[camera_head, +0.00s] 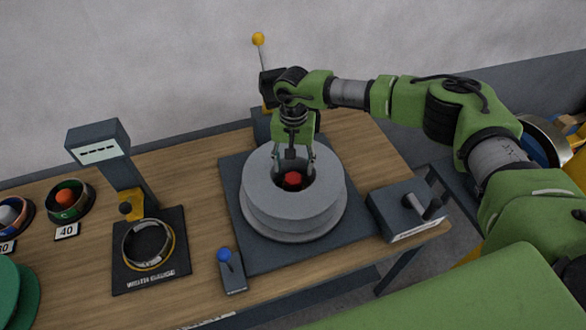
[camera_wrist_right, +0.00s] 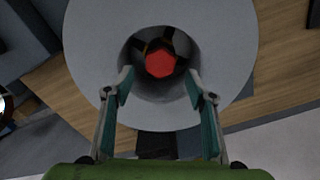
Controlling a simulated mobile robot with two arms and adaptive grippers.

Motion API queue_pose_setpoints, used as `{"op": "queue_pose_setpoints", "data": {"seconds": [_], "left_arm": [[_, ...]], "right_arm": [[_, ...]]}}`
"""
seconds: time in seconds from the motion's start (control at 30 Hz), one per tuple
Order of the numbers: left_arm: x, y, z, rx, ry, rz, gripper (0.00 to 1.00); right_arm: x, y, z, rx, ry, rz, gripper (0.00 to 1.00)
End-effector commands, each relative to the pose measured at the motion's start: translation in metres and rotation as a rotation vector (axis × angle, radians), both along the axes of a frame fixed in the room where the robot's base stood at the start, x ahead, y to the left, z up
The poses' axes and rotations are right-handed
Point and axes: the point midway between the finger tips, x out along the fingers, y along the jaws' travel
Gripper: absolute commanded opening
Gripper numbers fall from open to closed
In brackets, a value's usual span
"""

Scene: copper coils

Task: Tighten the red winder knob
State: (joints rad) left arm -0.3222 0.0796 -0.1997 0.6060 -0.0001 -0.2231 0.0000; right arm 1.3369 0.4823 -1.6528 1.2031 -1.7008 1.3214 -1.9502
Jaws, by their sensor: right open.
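The red winder knob (camera_head: 292,180) sits down inside the round central opening of the grey winder drum (camera_head: 290,211). In the right wrist view the knob (camera_wrist_right: 160,64) is a red, faceted shape deep in the hole of the drum (camera_wrist_right: 92,38). My right gripper (camera_head: 293,170) points down over the opening. Its two fingers are open and apart, one on each side of the knob in the head view. In the wrist view the fingertips (camera_wrist_right: 158,78) lie near the hole's edge, with nothing between them. Contact with the knob cannot be told. My left gripper is out of view.
A grey box with a crank handle (camera_head: 408,212) stands right of the drum. A blue-topped lever (camera_head: 229,268) is at front left. A yellow-knobbed lever (camera_head: 258,40) rises behind.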

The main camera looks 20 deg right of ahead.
Motion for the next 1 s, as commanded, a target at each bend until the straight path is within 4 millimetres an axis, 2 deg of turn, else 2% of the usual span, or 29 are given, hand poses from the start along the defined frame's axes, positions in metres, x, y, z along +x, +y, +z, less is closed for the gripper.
{"op": "queue_pose_setpoints", "data": {"seconds": [0.1, 0.23, 0.4, 0.67, 0.8, 1.0], "left_arm": [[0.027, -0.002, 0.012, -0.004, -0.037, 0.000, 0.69], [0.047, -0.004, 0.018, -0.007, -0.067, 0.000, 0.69], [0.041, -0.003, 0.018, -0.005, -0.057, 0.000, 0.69], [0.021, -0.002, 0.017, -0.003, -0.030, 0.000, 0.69], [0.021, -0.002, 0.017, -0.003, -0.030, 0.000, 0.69], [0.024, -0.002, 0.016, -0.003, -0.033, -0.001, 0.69]], "right_arm": [[-0.001, 0.001, -0.019, 0.000, 0.003, -0.001, 0.51], [0.000, 0.000, -0.036, 0.001, 0.002, -0.001, 0.51], [0.000, 0.001, -0.046, 0.001, 0.000, 0.000, 0.51], [0.000, 0.001, -0.047, 0.002, -0.001, 0.000, 0.51], [0.000, 0.001, -0.047, 0.002, -0.001, 0.000, 0.15], [0.000, 0.001, -0.047, 0.002, -0.001, -0.002, 0.13]]}}
